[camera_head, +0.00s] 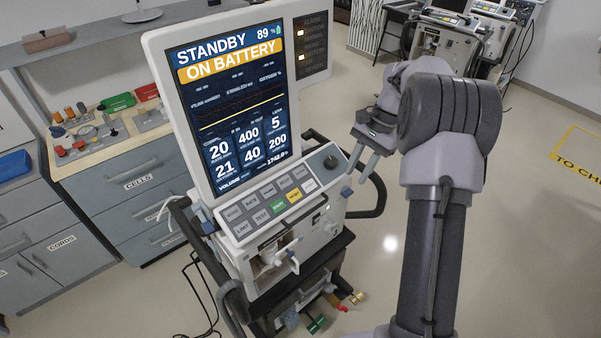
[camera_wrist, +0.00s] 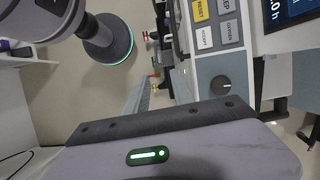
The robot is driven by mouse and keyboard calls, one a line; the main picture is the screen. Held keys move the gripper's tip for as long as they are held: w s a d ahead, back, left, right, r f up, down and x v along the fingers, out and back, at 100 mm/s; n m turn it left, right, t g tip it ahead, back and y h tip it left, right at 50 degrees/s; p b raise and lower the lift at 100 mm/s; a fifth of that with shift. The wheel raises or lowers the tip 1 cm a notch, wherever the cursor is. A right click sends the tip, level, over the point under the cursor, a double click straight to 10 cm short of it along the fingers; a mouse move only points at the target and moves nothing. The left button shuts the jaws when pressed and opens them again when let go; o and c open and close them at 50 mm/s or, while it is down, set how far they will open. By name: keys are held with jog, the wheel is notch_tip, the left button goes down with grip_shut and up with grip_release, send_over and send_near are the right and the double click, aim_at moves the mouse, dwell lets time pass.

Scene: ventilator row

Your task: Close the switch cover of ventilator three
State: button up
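A ventilator (camera_head: 312,238) with a tilted screen (camera_head: 235,105) reading "STANDBY" and "ON BATTERY" stands in front of me. No number is legible on it, so I cannot tell whether it is ventilator three. I cannot make out a switch cover; a small green light (camera_head: 327,207) shows on its right side. My gripper (camera_head: 367,162) is open and empty, beyond the panel's right end and apart from it. In the wrist view, my fingers (camera_wrist: 160,92) are apart beside the panel's edge, near the round knob (camera_wrist: 222,86).
Drawer cabinets (camera_head: 145,205) with a worktop of coloured parts stand at the left. A black side rail (camera_head: 377,200) sticks out at the ventilator's right. Coloured connectors (camera_head: 318,323) hang low at its front. More ventilators (camera_head: 445,45) stand at the back.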

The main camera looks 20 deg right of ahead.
aim_at(335, 224)
jog(key=shift+m+y, duration=0.3)
jog(key=b+x, duration=0.1)
jog(key=x, duration=0.5)
jog(key=d+b+x, duration=0.1)
jog(key=b+x, duration=0.1)
jog(key=x, duration=0.4)
jog(key=d+f+b+x, duration=0.1)
jog(key=b+x, duration=0.1)
jog(key=x, duration=0.5)
grip_shut()
